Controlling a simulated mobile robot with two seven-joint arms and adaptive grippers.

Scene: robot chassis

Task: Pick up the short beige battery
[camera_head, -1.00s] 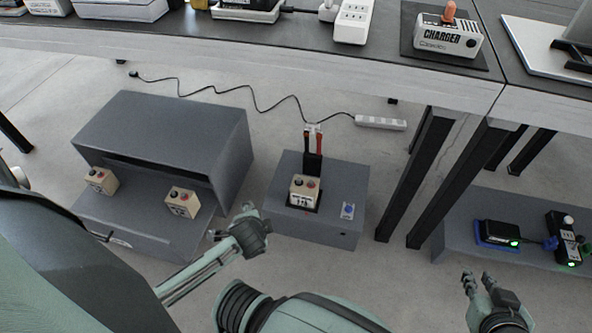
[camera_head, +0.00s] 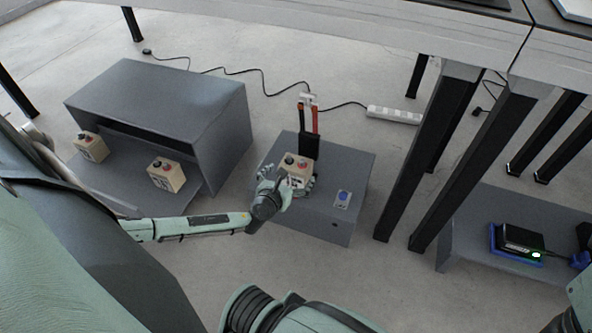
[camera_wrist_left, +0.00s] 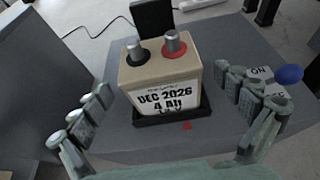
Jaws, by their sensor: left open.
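A short beige battery (camera_head: 297,171) with a black and a red terminal on top stands on a grey box in the middle of the head view. In the left wrist view the same battery (camera_wrist_left: 163,75) sits upright in a black tray (camera_wrist_left: 200,113), its label reading "DEC 2026" and "4 Ah". My left gripper (camera_head: 288,183) is open at the battery's near side. In the left wrist view its fingers (camera_wrist_left: 160,95) are spread on either side of the battery, with gaps visible. Two similar beige batteries (camera_head: 91,146) (camera_head: 166,174) stand at a grey shelf on the left.
An open grey shelf (camera_head: 160,95) is at left; table legs (camera_head: 440,150) stand at right.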

